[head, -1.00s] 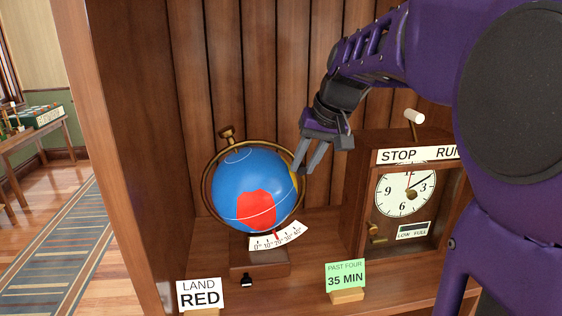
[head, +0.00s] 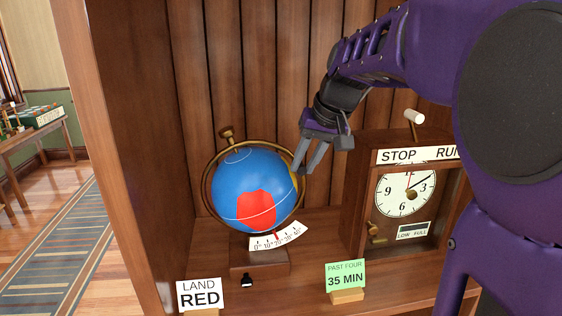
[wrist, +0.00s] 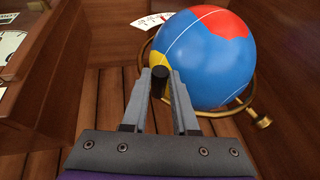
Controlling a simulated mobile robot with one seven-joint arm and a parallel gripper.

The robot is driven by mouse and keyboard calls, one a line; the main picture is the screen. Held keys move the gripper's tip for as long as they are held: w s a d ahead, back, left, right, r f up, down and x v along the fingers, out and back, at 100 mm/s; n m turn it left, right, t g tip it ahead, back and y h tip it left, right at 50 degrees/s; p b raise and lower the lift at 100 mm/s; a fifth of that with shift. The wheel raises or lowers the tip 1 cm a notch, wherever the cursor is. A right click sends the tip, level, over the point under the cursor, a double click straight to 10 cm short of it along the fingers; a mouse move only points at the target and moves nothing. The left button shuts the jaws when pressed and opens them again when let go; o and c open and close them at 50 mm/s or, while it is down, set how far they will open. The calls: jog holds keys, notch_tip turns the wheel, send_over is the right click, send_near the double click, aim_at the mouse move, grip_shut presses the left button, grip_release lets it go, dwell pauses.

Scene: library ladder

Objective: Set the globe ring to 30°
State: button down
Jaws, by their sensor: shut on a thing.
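The globe (head: 252,190) is blue with a red land patch and some yellow, and stands on a wooden base (head: 260,261) inside the cabinet. A brass ring (head: 206,187) runs around it, with a knob (head: 226,132) at its top. A white degree scale (head: 290,238) fans out below the globe; a red mark (head: 277,237) sits at about 20. My gripper (head: 306,170) is at the ring's right side. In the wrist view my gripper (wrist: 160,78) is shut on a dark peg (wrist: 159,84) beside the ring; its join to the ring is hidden.
A clock case (head: 350,205) with a lever (head: 414,117) stands at right, close to my arm. A LAND RED card (head: 200,295) and a green 35 MIN card (head: 345,275) stand in front. The cabinet's side wall (head: 150,150) is left of the globe.

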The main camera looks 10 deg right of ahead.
jog(key=shift+a+r+p, duration=0.85)
jog(key=shift+r+p, duration=0.1)
jog(key=shift+f, duration=0.15)
jog(key=c, duration=0.7)
grip_release()
jog(key=shift+a, duration=0.1)
